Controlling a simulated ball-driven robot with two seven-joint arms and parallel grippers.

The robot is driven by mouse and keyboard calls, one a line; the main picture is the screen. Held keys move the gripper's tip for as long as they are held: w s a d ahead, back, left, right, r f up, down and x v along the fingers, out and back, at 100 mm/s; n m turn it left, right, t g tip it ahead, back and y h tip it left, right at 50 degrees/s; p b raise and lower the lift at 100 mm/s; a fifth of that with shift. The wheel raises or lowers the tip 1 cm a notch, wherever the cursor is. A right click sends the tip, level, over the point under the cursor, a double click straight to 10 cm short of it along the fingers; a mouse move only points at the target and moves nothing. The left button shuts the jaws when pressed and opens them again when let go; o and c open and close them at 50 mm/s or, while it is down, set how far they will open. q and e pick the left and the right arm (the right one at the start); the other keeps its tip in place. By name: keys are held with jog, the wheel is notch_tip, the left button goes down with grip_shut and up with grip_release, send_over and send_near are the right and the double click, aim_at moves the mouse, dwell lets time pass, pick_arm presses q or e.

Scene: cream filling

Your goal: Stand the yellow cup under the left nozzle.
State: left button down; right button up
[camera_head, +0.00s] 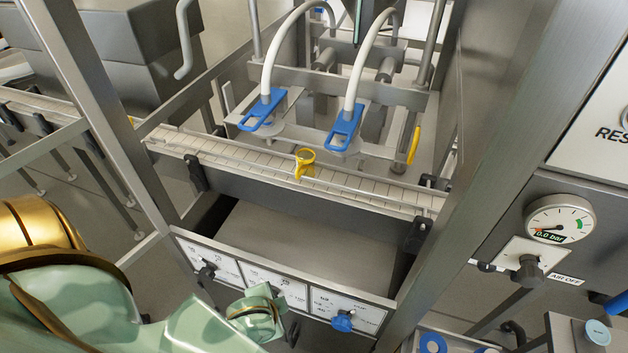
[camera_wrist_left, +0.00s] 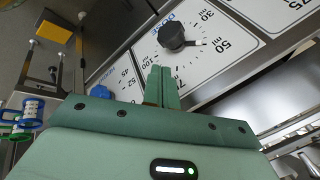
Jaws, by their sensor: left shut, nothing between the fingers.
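The small yellow cup (camera_head: 305,160) is on the slatted conveyor (camera_head: 375,187), in front of the nozzles. In the picture it lies between the left nozzle with its blue clip (camera_head: 263,110) and the right nozzle with its blue clip (camera_head: 344,127). It is right of the left nozzle, not under it. My left gripper (camera_wrist_left: 160,85) is shut and empty, in front of the dial panel close to a black dose knob (camera_wrist_left: 175,36). In the head view my left arm reaches in low, below the conveyor and away from the cup. My right gripper is not in view.
The control panel (camera_head: 240,268) with several knobs, one blue (camera_head: 343,321), runs below the conveyor. Steel frame posts stand on both sides. A pressure gauge (camera_head: 560,218) is at right. A rail runs along the conveyor's front edge. A yellow handle (camera_head: 414,145) stands behind the conveyor at right.

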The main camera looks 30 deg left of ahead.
pick_arm(q)
jog(key=w+a+r+m+t+y, duration=0.1)
jog(key=w+r+t, duration=0.15)
jog(key=r, duration=0.35)
jog(key=w+a+r+m+t, duration=0.1)
jog(key=w+a+r, duration=0.1)
jog(key=w+r, duration=0.3)
jog(key=m+t+h, duration=0.5)
jog(key=m+t, duration=0.4)
jog(key=m, duration=0.1)
send_near(313, 166)
jog(key=d+r, duration=0.2)
jog(key=d, duration=0.3)
jog(key=w, duration=0.5)
jog(key=w+d, duration=0.1)
jog(key=w, duration=0.2)
jog(key=shift+w+b, duration=0.3)
jog(key=shift+w, duration=0.1)
jog(key=a, duration=0.3)
jog(key=shift+s, duration=0.25)
jog(key=shift+s+a, duration=0.1)
jog(key=shift+a, duration=0.25)
jog(key=shift+a, duration=0.1)
jog(key=s+a, duration=0.1)
jog(key=a, duration=0.5)
jog(key=s+a, duration=0.1)
jog(key=a, duration=0.3)
jog(key=shift+s, duration=0.3)
